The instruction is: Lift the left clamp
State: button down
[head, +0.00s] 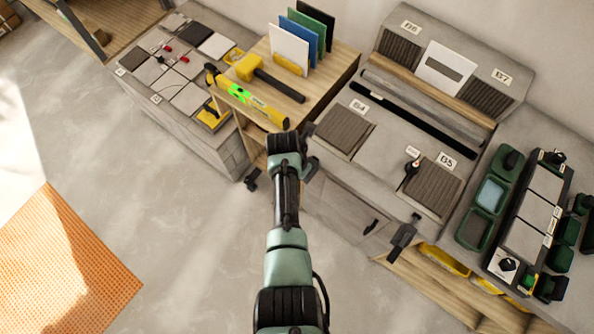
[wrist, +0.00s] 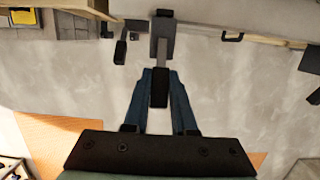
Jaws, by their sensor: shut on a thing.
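The left clamp (wrist: 162,42) is grey with a black lower handle. In the wrist view it sits upright in the picture at the counter's front edge. My gripper (wrist: 160,76) has its two blue fingers closed on the clamp's black handle, one on each side. In the head view my arm covers most of the grip, and only a dark part of the left clamp (head: 312,166) shows to the right of my wrist. I cannot tell whether the clamp still touches the counter. A second clamp (head: 404,238) is on the counter edge further right.
The counter (head: 385,130) holds textured tiles and a black bar. A wooden shelf (head: 343,62) to the left carries a yellow mallet (head: 249,68) and upright coloured boards. A drawer handle (wrist: 232,37) and a dark fitting (wrist: 120,50) flank the clamp. The floor in front is clear.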

jog(key=shift+d+r+g, duration=0.1)
jog(key=shift+g, duration=0.3)
jog(key=c, duration=0.7)
grip_release()
jog(key=r, duration=0.4)
jog(key=s+r, duration=0.1)
jog(key=r, duration=0.3)
jog(key=a+r, duration=0.1)
jog(key=r, duration=0.3)
jog(key=shift+s+a+r, duration=0.1)
jog(key=shift+s+r, duration=0.15)
jog(key=shift+r, duration=0.15)
